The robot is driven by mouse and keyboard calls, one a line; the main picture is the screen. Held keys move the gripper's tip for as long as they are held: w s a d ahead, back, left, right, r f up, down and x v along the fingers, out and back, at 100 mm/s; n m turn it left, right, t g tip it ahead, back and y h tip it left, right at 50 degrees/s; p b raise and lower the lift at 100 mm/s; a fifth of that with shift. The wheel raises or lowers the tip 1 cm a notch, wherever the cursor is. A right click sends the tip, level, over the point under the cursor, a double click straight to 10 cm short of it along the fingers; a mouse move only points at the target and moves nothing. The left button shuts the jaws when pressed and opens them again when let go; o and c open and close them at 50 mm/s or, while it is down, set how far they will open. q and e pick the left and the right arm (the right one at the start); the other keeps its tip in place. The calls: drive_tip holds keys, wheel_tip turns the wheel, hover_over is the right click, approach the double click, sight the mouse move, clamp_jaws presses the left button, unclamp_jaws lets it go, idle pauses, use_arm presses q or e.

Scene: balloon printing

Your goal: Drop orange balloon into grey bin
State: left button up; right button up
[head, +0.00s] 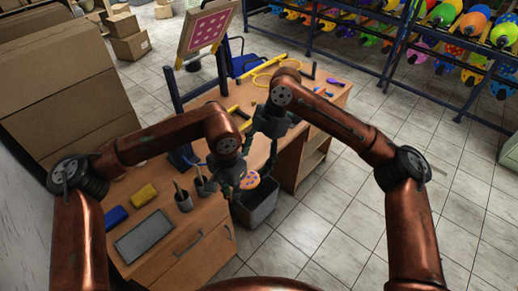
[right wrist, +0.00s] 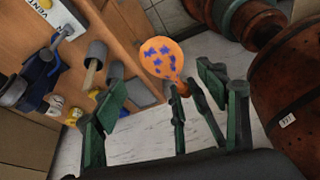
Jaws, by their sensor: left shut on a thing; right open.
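The orange balloon (head: 251,180) with blue-purple spots is held at the fingertips of my left gripper (head: 240,180), which is shut on it. In the head view the balloon appears in front of and over the opening of the grey bin (head: 262,212); its exact height above the bin is hard to tell. The balloon also shows in the right wrist view (right wrist: 161,57), round, with its neck toward the lower right. My right gripper (head: 265,150) is open and empty, farther back above the table edge. In the right wrist view its green fingers are spread apart.
Cardboard boxes stand at the left. A shelf of balloons stands at the back right. Floor right of the bin is clear.

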sight(248, 178)
drive_tip(key=shift+x, duration=3.15)
drive_tip(key=shift+c, duration=0.5)
drive_tip(key=c, duration=0.8)
use_arm(q)
drive_tip(key=o, duration=0.9)
use_arm(e)
drive_tip(key=shift+c, duration=0.4)
use_arm(q)
drive_tip(key=shift+r, duration=0.15)
